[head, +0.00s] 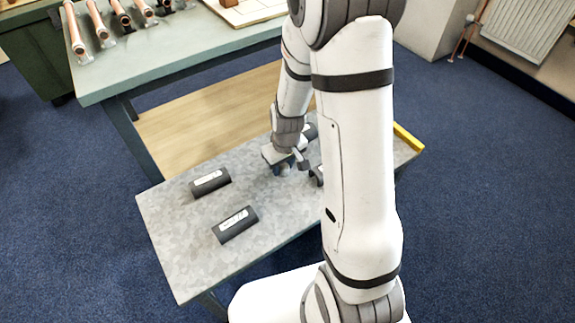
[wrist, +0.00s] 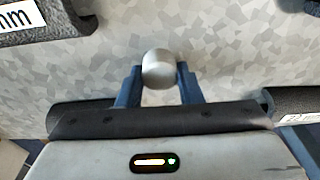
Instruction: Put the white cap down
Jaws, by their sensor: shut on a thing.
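The white cap (wrist: 158,67) is a small, round, pale grey-white piece in the wrist view. It sits between the two blue fingertips of my gripper (wrist: 160,80), which is shut on it. In the head view my gripper (head: 284,166) points down over the grey mottled metal table top (head: 170,220), near the table's middle. The cap cannot be made out clearly in the head view. I cannot tell whether the cap touches the table top or hangs just above it.
Dark foam-like blocks with white labels lie on the table: one left (head: 211,182), one front left (head: 235,224), others partly hidden beside my gripper. A yellow strip (head: 408,137) marks the right end. A green-grey bench (head: 180,58) with copper pipes stands behind. The left table end is clear.

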